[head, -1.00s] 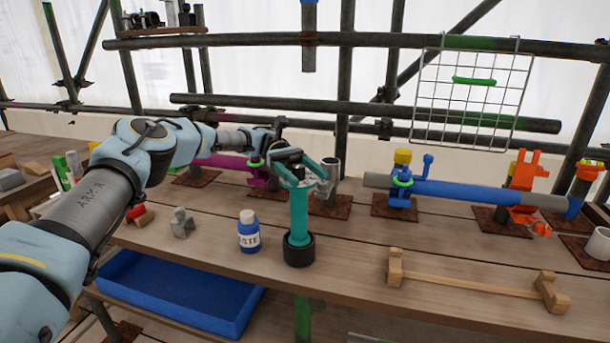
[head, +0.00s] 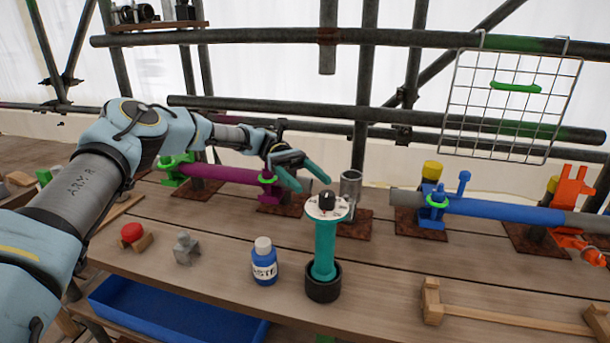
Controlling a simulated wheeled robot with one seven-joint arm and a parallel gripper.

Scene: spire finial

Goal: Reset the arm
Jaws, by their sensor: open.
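My gripper (head: 308,179) is at the end of my arm, which reaches in from the left in the head view. Its two teal fingers are apart, with nothing seen between them. It is just above and left of a teal post (head: 325,249), apart from it as far as the picture shows. The post stands upright in a black round base (head: 323,284) on the bench. On its top is a white disc (head: 316,208) with a black knob (head: 327,200).
A blue-and-white bottle (head: 264,263), a grey metal piece (head: 187,248) and a red-topped piece (head: 133,233) stand left of the post. Behind are a purple pipe (head: 226,174) and a blue pipe (head: 490,209). A wooden rack (head: 510,320) lies right. A blue tray (head: 170,317) is below the bench.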

